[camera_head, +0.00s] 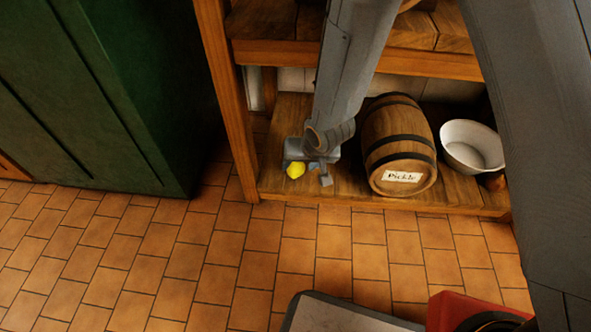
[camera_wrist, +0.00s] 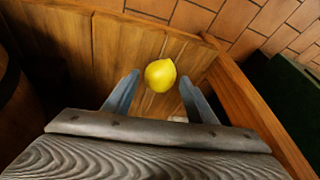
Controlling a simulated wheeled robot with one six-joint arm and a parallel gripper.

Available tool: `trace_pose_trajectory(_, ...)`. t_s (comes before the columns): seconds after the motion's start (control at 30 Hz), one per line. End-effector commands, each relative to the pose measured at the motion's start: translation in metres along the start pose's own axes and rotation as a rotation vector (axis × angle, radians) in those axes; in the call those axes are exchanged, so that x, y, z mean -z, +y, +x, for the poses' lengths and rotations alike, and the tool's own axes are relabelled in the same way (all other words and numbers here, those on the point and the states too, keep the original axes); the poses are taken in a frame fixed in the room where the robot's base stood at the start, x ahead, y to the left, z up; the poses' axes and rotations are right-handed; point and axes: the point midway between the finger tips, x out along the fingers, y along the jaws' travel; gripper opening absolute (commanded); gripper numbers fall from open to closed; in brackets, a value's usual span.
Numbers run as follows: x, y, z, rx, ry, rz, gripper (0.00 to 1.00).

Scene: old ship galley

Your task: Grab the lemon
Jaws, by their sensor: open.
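The yellow lemon (camera_head: 295,170) lies on the low wooden shelf, near its front left corner. My gripper (camera_head: 307,176) is at the shelf beside it, pointing down. In the wrist view the lemon (camera_wrist: 160,75) sits between and just beyond the tips of the two fingers of my gripper (camera_wrist: 158,84). The fingers are spread wide, with a gap showing on each side of the lemon. They hold nothing. The head view does not show clearly how far the fingertips are from the shelf boards.
A wooden post (camera_head: 226,95) stands at the left, and an upper shelf (camera_head: 400,62) is overhead. A green cabinet (camera_head: 110,90) stands left.

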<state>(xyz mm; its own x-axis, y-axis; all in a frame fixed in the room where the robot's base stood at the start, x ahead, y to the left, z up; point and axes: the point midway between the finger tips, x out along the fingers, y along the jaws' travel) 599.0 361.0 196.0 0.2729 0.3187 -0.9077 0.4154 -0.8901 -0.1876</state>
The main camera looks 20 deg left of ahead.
Motion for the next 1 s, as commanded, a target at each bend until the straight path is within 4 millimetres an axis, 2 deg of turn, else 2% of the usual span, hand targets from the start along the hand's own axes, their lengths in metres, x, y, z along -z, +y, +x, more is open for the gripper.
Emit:
trace_pose_trajectory(0.03,0.001,0.001,0.009,0.001,0.001,-0.001,0.52)
trace_pose_trajectory(0.23,0.002,0.001,0.031,0.000,0.000,-0.001,0.52)
trace_pose_trajectory(0.57,0.003,0.000,0.034,0.000,0.001,0.000,0.52)
trace_pose_trajectory(0.77,0.003,0.000,0.034,0.000,0.001,0.000,0.18)
trace_pose_trajectory(1.0,0.003,0.000,0.034,0.000,0.001,0.000,0.18)
